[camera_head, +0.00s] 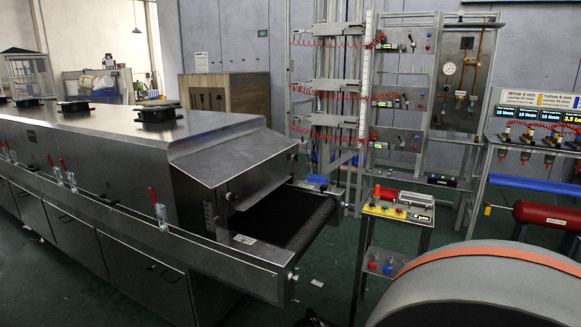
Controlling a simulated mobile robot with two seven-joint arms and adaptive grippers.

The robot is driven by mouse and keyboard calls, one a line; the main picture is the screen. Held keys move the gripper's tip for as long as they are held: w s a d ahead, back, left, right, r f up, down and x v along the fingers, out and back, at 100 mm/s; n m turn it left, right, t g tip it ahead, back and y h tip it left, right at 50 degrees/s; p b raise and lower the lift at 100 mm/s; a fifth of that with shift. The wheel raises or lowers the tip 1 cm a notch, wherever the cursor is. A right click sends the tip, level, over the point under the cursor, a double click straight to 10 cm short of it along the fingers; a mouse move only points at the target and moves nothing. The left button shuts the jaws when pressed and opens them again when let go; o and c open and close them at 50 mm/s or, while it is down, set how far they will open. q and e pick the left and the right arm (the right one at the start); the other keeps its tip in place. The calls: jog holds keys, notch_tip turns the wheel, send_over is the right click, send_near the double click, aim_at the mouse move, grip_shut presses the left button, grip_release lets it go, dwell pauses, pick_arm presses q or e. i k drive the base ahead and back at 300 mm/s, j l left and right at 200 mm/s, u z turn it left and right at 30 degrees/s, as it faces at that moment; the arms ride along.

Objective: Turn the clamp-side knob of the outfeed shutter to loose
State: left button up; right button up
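The tunnel dryer's outfeed end (235,165) is a steel hood with a sloped top, left of centre. Its side panel carries a small dark knob-like fitting (229,196) and a slotted plate (209,217). They are too small to read any setting, and I cannot tell which is the clamp-side knob. A red-handled clamp (160,212) stands on the side rail near this end. The dark outfeed belt (290,215) runs out under the hood. Neither of my grippers can be made out. A small dark shape at the bottom edge is too cut off to identify.
A control stand (398,212) with buttons is right of the belt. A large grey drum with an orange band (480,285) fills the lower right. Panels with red coiled hoses (330,85) stand behind. Green floor (320,265) is open between belt and stand.

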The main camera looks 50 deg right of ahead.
aim_at(232, 197)
jog(key=z, duration=1.45)
